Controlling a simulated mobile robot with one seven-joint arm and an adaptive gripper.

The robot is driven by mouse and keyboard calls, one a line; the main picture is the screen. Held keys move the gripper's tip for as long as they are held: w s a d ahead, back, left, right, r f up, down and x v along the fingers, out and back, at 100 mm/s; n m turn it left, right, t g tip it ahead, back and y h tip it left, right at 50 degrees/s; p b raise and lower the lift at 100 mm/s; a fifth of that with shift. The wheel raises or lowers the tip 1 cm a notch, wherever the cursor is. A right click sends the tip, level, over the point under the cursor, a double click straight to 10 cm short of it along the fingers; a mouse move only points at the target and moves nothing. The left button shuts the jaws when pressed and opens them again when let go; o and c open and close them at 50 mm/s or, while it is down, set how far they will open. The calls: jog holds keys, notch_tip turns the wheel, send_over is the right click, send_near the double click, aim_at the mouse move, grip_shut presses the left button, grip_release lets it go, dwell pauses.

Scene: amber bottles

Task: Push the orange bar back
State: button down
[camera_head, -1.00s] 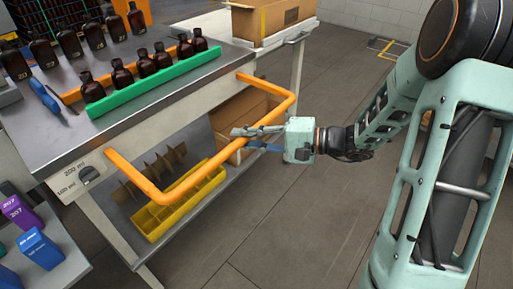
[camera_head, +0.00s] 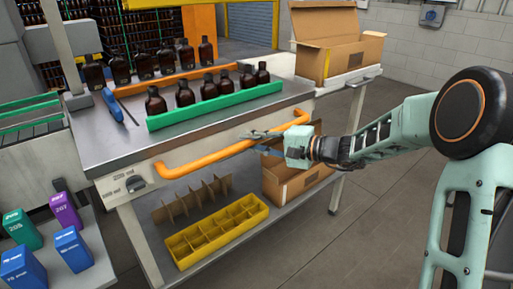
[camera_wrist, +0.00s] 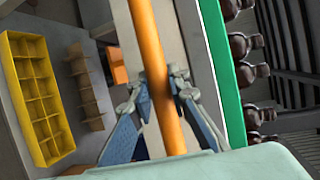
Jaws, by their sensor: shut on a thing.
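The orange bar (camera_head: 213,154) is a rounded U-shaped handle along the front of the metal workbench (camera_head: 118,150). Its ends run in toward the bench front, and it sits close to that edge. My gripper (camera_head: 262,142) is at the bar's right part and shut on it. In the wrist view the orange bar (camera_wrist: 155,70) passes between the two fingers of my gripper (camera_wrist: 161,88).
Brown bottles (camera_head: 186,93) stand behind a green rail (camera_head: 215,106) on the bench. An open cardboard box (camera_head: 337,50) stands at the back right. A yellow divided crate (camera_head: 217,233) and another cardboard box (camera_head: 300,180) are on the lower shelf. Coloured boxes (camera_head: 73,247) stand at lower left.

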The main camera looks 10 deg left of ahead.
jog(key=shift+w+a+r, duration=0.1)
jog(key=shift+w+r, duration=0.05)
jog(key=shift+r, duration=0.1)
jog(key=c, duration=1.8)
grip_release()
jog(key=shift+a+f, duration=0.1)
jog(key=shift+f, duration=0.05)
jog(key=v, duration=1.2)
